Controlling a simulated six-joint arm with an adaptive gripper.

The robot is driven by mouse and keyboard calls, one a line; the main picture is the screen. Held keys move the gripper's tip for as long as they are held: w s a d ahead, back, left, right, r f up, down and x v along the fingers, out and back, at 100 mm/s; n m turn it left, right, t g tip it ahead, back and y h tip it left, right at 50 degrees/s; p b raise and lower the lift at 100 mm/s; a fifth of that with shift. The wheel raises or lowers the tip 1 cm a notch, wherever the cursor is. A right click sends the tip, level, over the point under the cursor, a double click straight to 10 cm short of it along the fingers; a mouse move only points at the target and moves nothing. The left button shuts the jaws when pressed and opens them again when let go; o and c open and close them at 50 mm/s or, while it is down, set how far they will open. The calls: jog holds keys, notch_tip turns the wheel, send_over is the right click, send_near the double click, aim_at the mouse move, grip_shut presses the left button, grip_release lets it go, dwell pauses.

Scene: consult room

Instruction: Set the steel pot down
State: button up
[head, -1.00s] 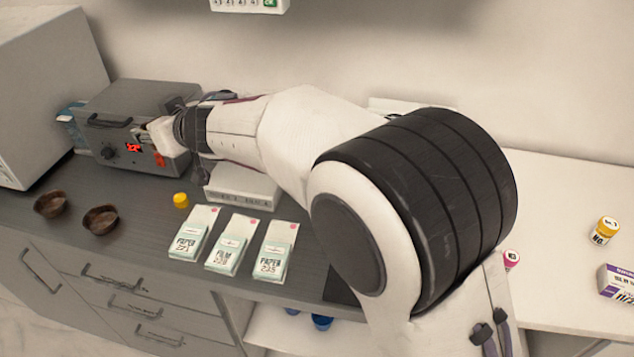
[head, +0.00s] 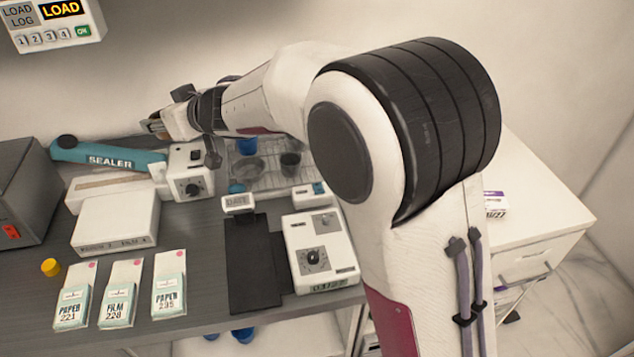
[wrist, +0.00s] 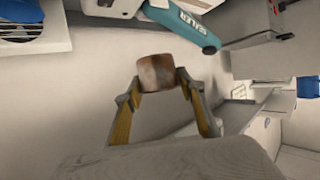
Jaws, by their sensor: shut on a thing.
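The steel pot (wrist: 157,73) is a small, mottled brown-grey cylinder in the wrist view. My gripper (wrist: 160,88) is shut on it, with one finger at each side, and the pot is held at the fingertips. In the head view my gripper (head: 152,126) is at the back of the counter, above the right part of the teal sealer (head: 108,157) and near the wall. The pot is hard to make out there. The sealer also shows in the wrist view (wrist: 183,20), apart from the pot.
A wire rack (head: 270,180) with blue and grey vessels stands right of the sealer. A white box (head: 115,222), packets (head: 115,290), a yellow cap (head: 50,267), a black mat (head: 252,265) and a white dial device (head: 318,250) occupy the counter. Grey counter shows between them.

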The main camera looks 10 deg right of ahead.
jog(key=w+d+m+t+h, duration=0.2)
jog(key=d+m+h, duration=0.2)
jog(key=d, duration=2.5)
jog(key=s+d+m+t+h, duration=0.15)
jog(key=s+d, duration=0.25)
jog(key=d, duration=0.7)
jog(key=s+d+m+h, duration=0.3)
jog(key=s+d, duration=0.2)
jog(key=d, duration=0.6)
notch_tip(320, 180, down, 11)
jog(key=shift+w+a, duration=0.2)
jog(key=shift+w, duration=0.1)
jog(key=shift+f+n, duration=0.15)
jog(key=shift+n, duration=0.1)
jog(key=shift+f, duration=2.9)
jog(key=shift+f, duration=0.1)
jog(key=shift+f, duration=2)
